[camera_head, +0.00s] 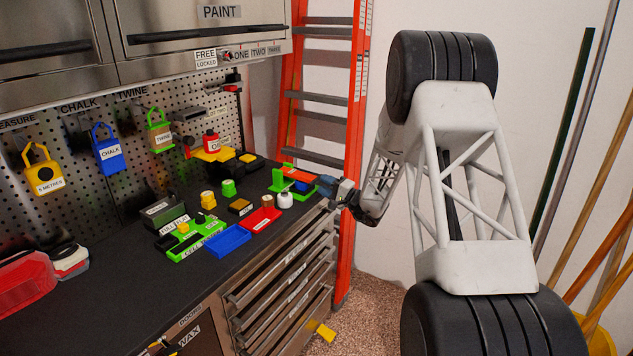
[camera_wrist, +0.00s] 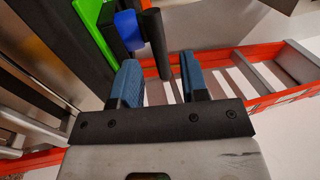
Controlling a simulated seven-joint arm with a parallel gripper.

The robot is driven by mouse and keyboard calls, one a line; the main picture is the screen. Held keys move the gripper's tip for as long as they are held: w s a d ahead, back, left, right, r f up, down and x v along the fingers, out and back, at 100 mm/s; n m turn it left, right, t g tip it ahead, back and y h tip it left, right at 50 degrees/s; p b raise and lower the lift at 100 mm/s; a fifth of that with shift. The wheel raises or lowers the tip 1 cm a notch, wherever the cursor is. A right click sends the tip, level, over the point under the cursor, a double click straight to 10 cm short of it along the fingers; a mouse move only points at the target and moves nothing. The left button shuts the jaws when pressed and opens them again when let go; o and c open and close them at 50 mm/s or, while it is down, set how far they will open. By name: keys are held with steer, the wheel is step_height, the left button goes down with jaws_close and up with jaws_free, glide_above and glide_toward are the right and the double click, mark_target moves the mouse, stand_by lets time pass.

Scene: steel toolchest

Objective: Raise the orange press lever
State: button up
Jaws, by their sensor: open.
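A small press with a green frame (camera_head: 278,181) stands at the right end of the dark worktop. An orange-red lever (camera_head: 300,174) lies across its top, beside a blue part (camera_head: 302,187). My gripper (camera_head: 328,188) is just right of the press, at the worktop's edge. In the wrist view, my gripper (camera_wrist: 160,78) is open with its two blue fingers apart. A black bar (camera_wrist: 154,40) reaches down between the fingertips in the picture. I cannot tell whether it touches them. The blue part (camera_wrist: 128,29) and green frame (camera_wrist: 94,28) are beyond. The lever's orange is not clearly visible there.
An orange ladder (camera_head: 342,240) stands right behind the gripper. Drawers are below.

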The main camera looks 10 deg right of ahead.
mark_target(316, 178)
steer(key=shift+x, duration=1.95)
steer(key=shift+c, duration=0.3)
jaws_close()
